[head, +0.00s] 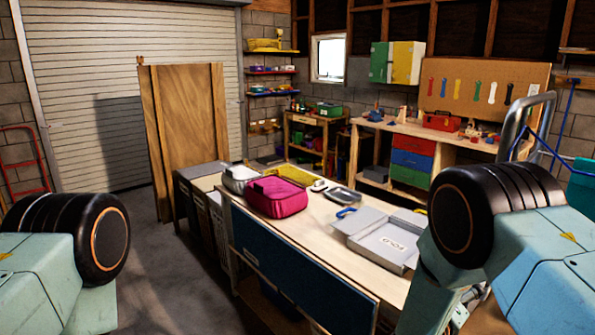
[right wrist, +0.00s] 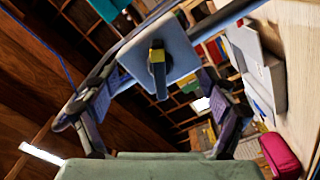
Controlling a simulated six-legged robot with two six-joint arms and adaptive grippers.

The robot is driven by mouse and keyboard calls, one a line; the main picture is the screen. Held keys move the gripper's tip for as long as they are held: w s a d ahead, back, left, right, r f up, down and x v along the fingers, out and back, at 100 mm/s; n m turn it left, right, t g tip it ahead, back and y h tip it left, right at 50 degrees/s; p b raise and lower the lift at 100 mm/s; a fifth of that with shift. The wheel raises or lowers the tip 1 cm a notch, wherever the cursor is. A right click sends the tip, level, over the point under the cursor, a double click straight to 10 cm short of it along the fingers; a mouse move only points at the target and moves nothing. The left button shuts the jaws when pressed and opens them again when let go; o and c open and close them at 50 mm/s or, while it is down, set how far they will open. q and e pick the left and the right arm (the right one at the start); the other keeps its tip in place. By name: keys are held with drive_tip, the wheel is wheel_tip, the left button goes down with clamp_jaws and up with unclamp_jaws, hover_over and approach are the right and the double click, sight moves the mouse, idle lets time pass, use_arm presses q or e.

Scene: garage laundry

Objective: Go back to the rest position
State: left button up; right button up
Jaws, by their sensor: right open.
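In the right wrist view my right gripper (right wrist: 157,88) shows with its two dark fingers spread wide apart, one on each side. I see nothing held between them. A light blue block with a yellow and black piece shows between the fingers; I cannot tell how near it is. In the head view my two teal arms come in at the lower left and lower right, with large dark joints. My left gripper is out of view.
A wooden table (head: 320,235) stands in front, bearing a magenta bag (head: 276,197), an open grey case (head: 385,238) and a small tray (head: 343,195). A workbench (head: 450,142) stands behind. A leaning wood panel (head: 185,130) is at left. Floor is clear left of the table.

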drive_tip(key=m, duration=0.5)
drive_tip(key=shift+m+p, duration=0.35)
drive_tip(key=shift+m, duration=0.05)
drive_tip(key=shift+s, duration=0.1)
